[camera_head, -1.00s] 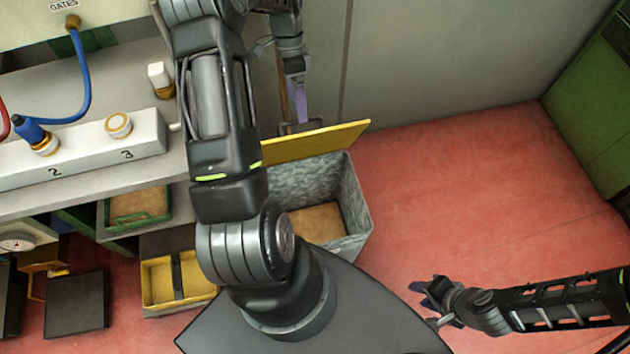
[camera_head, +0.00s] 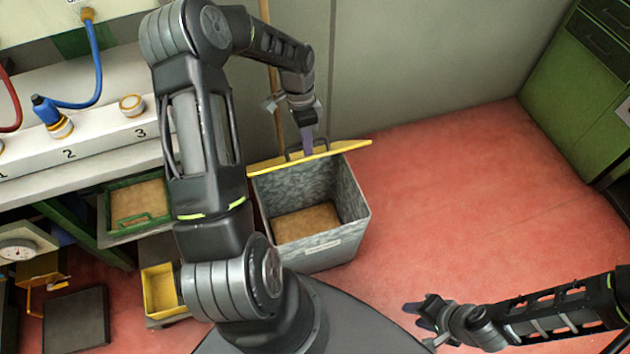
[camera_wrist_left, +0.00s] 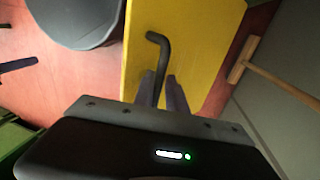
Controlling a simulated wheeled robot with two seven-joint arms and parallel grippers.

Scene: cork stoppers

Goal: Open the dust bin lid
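The dust bin (camera_head: 320,245) is a grey mottled box with a brown inside bottom, standing on the red floor. Its yellow lid (camera_head: 345,149) is swung up at the back edge and seen nearly edge-on, with the bin's mouth uncovered. My left gripper (camera_head: 308,142) is at the dark lid handle (camera_head: 290,153). In the left wrist view, the left fingers (camera_wrist_left: 162,92) are close together with the bent handle (camera_wrist_left: 158,55) between them, against the yellow lid (camera_wrist_left: 205,55). My right gripper (camera_head: 424,312) hangs over the floor, away from the bin; its finger opening is unclear.
A workbench (camera_head: 90,160) with numbered blue and brass fittings stands at left. A green tray (camera_head: 138,205) and a yellow box (camera_head: 160,290) are below it. A wooden pole leans by the back wall. Green cabinets (camera_head: 580,100) stand at right. Red floor right of the bin is free.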

